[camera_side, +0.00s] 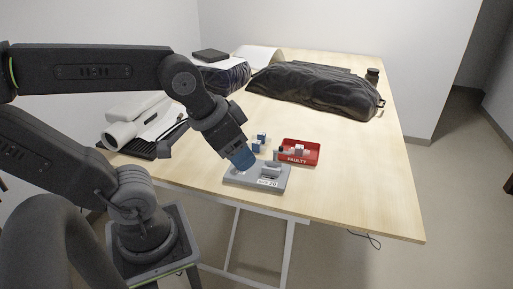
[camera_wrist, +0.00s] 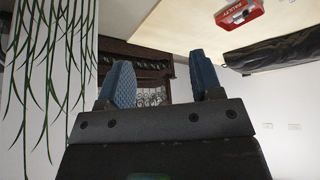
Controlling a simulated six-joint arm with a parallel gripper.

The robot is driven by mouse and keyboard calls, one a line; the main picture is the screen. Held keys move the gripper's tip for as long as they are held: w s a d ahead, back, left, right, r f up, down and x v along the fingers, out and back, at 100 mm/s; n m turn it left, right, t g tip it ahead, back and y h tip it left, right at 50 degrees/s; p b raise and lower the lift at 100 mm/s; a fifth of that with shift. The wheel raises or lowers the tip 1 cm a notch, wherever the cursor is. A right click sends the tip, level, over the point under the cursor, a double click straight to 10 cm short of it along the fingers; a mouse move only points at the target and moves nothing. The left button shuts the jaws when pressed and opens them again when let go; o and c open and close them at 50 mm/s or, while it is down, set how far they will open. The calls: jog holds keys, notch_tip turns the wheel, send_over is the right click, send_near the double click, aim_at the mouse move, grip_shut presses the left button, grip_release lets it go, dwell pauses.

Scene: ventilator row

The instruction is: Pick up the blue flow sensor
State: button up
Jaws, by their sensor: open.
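Small blue-and-white parts (camera_side: 257,147) stand on the table just behind my gripper in the side view. They are too small to tell which one is the blue flow sensor. My gripper (camera_side: 245,164) has blue fingers and hangs over the left part of a grey fixture (camera_side: 238,182). It seems slightly above that fixture, and its fingers may hide part of it. In the wrist view my gripper (camera_wrist: 166,78) shows two blue fingers spread apart, with nothing between them. The small blue parts do not show in the wrist view.
A red tray (camera_side: 309,160) marked FAULTY holds small white parts; it also shows in the wrist view (camera_wrist: 240,16). A black bag (camera_side: 310,88) lies at the back. White equipment (camera_side: 124,131) stands at left. The table's right side is clear.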

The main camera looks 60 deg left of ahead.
jog(key=w+a+r+n+g, duration=0.2)
jog(key=w+a+n, duration=0.55)
jog(key=w, duration=0.25)
jog(key=n+g, duration=0.3)
jog(key=n, duration=1.6)
send_over(257, 141)
jog(key=d, duration=0.1)
notch_tip(257, 141, down, 16)
jog(key=shift+n+g, duration=0.25)
jog(key=shift+g, duration=0.05)
jog(key=f, duration=0.9)
jog(key=shift+s+a, duration=0.2)
jog(key=shift+s, duration=0.15)
jog(key=shift+w+a+f, duration=0.1)
jog(key=shift+f, duration=1.4)
jog(key=shift+w+a+f, duration=0.1)
jog(key=shift+f, duration=1.35)
